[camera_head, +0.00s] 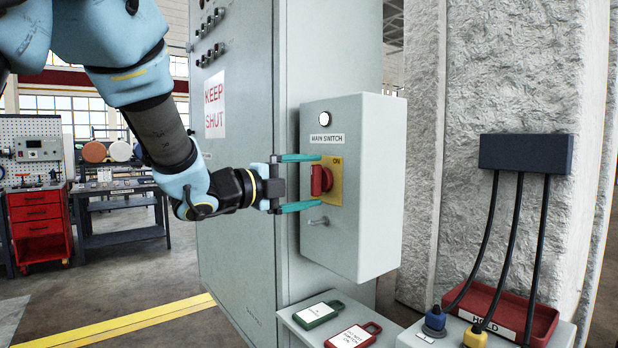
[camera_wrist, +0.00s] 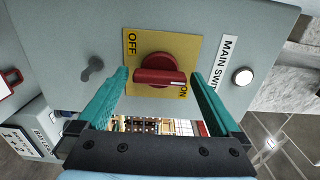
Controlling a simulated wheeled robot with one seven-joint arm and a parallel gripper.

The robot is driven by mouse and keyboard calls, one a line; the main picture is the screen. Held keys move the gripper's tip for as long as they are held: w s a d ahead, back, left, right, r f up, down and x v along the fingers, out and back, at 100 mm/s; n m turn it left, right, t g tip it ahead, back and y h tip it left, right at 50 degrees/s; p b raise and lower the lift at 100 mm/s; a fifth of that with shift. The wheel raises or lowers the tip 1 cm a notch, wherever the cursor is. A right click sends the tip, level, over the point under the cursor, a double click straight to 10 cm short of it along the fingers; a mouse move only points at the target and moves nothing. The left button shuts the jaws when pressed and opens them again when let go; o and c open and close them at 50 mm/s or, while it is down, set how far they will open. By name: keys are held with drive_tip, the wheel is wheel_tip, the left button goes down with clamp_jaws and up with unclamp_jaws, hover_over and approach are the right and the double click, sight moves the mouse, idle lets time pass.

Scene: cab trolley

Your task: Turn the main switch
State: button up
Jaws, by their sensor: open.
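The main switch is a red rotary knob (camera_head: 320,180) on a yellow plate (camera_head: 337,172), on the front of a grey box (camera_head: 365,235) labelled MAIN SWITCH. In the wrist view the knob (camera_wrist: 160,76) has a white mark on the side toward ON; OFF is at the opposite side of the plate. My gripper (camera_head: 319,181) is open, with one teal finger above the knob and one below it. In the wrist view the fingers (camera_wrist: 159,75) stand on either side of the knob, with gaps visible.
A pale round lamp (camera_head: 325,118) is above the switch and a small grey latch (camera_head: 318,221) below it. Below the box lie a green tag (camera_head: 318,313) and a red tag (camera_head: 353,336). At right are a red HOLD tray (camera_head: 540,322) and hanging black cables (camera_head: 511,250).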

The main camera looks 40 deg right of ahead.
drive_tip(key=shift+c, duration=0.2)
drive_tip(key=c, duration=1.1)
drive_tip(key=shift+c, duration=0.2)
drive_tip(key=shift+n, duration=0.3)
drive_tip(key=n+b, duration=0.1)
drive_tip(key=n, duration=0.2)
drive_tip(key=shift+n, duration=0.3)
drive_tip(key=n, duration=0.4)
drive_tip(key=shift+n, duration=0.3)
drive_tip(key=n+p, duration=0.2)
drive_tip(key=n, duration=0.2)
drive_tip(key=shift+r+n, duration=0.1)
drive_tip(key=shift+n, duration=0.2)
drive_tip(key=shift+n+p, duration=1.25)
drive_tip(key=shift+n, duration=0.95)
